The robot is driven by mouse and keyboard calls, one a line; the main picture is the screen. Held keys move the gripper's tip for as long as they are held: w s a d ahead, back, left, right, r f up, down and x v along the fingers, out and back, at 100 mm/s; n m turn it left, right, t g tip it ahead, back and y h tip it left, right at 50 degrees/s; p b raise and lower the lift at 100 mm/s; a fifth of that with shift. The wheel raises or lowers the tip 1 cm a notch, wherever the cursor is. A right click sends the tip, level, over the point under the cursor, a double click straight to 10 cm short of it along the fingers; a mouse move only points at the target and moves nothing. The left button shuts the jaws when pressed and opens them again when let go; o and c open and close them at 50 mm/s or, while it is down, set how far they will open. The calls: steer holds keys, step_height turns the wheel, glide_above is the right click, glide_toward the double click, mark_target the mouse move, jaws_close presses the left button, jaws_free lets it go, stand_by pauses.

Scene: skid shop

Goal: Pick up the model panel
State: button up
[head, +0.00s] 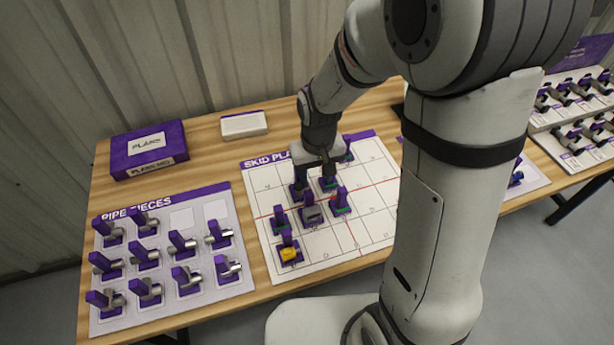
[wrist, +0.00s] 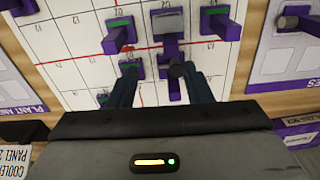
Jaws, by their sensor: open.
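Several small purple models stand on the white skid plan board (head: 375,165). I cannot tell for sure which is the model panel. One has a broad grey face (head: 312,214); in the wrist view this grey-faced model (wrist: 167,22) is beyond my fingertips. My gripper (head: 313,175) is low over the board, behind that model. In the wrist view my gripper (wrist: 160,78) is open, with a purple model with a dark round end (wrist: 176,72) between or just past the fingers, nearer the right one. Contact cannot be told.
A pipe pieces sheet (head: 165,215), a purple box (head: 150,148) and a white block (head: 244,124) are to the left. Cells at the board's right are bare.

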mark_target(309, 194)
steer(key=f, duration=0.1)
steer(key=a+f, duration=0.1)
steer(key=f, duration=0.2)
steer(key=shift+w+a+f, duration=0.2)
steer(key=shift+a+f, duration=0.1)
steer(key=shift+a, duration=0.05)
steer(key=shift+s+d+f+p, duration=0.1)
steer(key=shift+f+p, duration=0.2)
steer(key=shift+f, duration=0.65)
steer(key=shift+s+a+f+p, duration=0.15)
steer(key=shift+f+p, duration=0.1)
steer(key=shift+f, duration=0.7)
steer(key=shift+s+d+f+p, duration=0.15)
steer(key=shift+f+p, duration=0.15)
steer(key=shift+f, duration=0.65)
steer(key=shift+c, duration=0.4)
jaws_close()
